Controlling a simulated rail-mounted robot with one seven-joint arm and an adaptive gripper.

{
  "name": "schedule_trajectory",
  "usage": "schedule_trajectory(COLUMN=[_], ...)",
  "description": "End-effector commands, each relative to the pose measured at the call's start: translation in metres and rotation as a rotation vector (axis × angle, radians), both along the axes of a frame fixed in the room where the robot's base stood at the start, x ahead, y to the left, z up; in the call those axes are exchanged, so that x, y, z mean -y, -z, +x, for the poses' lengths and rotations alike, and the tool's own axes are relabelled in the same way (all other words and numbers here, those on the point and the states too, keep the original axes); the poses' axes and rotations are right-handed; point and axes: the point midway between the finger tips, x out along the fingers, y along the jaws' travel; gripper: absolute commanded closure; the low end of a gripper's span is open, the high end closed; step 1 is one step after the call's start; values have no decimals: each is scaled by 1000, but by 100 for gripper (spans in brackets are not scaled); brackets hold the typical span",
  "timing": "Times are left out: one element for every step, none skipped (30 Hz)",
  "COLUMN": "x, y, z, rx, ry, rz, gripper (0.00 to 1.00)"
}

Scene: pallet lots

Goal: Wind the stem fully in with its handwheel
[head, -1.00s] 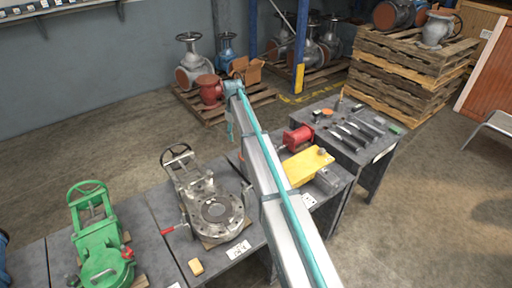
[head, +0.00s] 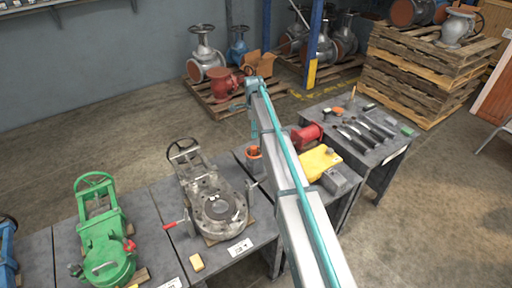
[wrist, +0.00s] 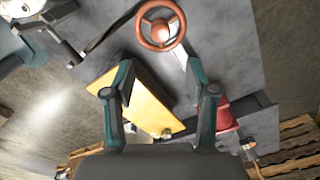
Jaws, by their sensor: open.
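A small orange handwheel (wrist: 160,25) shows at the top of the wrist view, beyond my fingertips and apart from them. In the head view an orange round piece (head: 253,152) stands on the bench beside my arm; I cannot tell if it is the same wheel. My gripper (wrist: 157,68) is open and empty, fingers spread to either side below the wheel; it is hidden in the head view. A grey valve (head: 217,207) with a dark handwheel (head: 183,150) sits left of my arm. The stem cannot be made out clearly.
A yellow block (head: 319,162) and a red cylinder (head: 306,138) lie right of my arm. A green valve (head: 103,240) stands at left. Several dark tools (head: 365,130) lie on the right table. Stacked pallets (head: 425,70) stand behind.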

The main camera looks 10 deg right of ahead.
Motion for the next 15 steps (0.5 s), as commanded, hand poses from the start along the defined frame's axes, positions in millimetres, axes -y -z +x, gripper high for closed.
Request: schedule_trajectory(x=[0, 0, 0, 0, 0, 0, 0, 0, 0, 0, 0, 0, 0, 0, 0], y=[0, 0, 0, 0, 0, 1, 2, 4, 6, 9, 11, 16, 19, 24, 31], z=[0, 0, 0, 0, 0, 0, 0, 0, 0, 0, 0, 0, 0, 0, 0], rx=[1, 1, 1, 1, 1, 1, 1, 0, 0, -1, -1, -2, -1, -1, -2], ry=[56, 86, 120, 140, 156, 171, 178, 182, 185, 186, 185, 185, 184, 184, 184], rz=[0, 0, 0, 0, 0, 0, 0, 0, 0, 0, 0, 0, 0, 0, -1], gripper=[43, 43, 43, 43, 43, 43, 43, 43, 43, 43, 43, 43, 43, 43, 43])
